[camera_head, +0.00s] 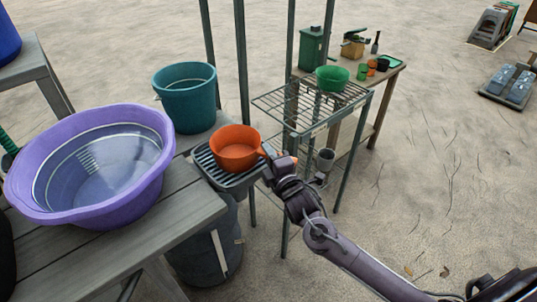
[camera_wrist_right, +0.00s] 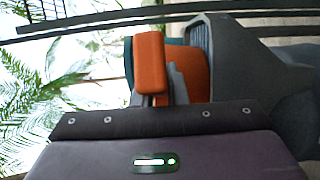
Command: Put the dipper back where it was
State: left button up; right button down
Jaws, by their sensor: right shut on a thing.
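The orange dipper (camera_head: 235,148) is a round bowl with a short handle pointing right. It is at a dark ribbed rack (camera_head: 219,179) beside the wooden bench; I cannot tell whether its base touches the rack. My right gripper (camera_head: 275,160) is shut on the dipper's handle. In the right wrist view the orange handle (camera_wrist_right: 151,62) sits between the fingers of my right gripper (camera_wrist_right: 163,88), with the orange bowl (camera_wrist_right: 195,72) behind it. The dark rack (camera_wrist_right: 228,50) is close beside the bowl there. My left gripper is not in view.
A purple basin (camera_head: 90,212) stands on the wooden bench (camera_head: 190,215) at the left. A teal bucket (camera_head: 187,100) stands behind the dipper. A dark bin (camera_head: 205,255) is below the rack. A metal wire shelf (camera_head: 280,103) stands close to the right.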

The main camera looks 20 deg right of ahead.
jog(key=shift+f, duration=0.15)
jog(key=c, duration=1.5)
grip_release()
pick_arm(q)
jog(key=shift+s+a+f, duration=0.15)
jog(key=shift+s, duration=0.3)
pick_arm(e)
jog(key=shift+o, duration=0.2)
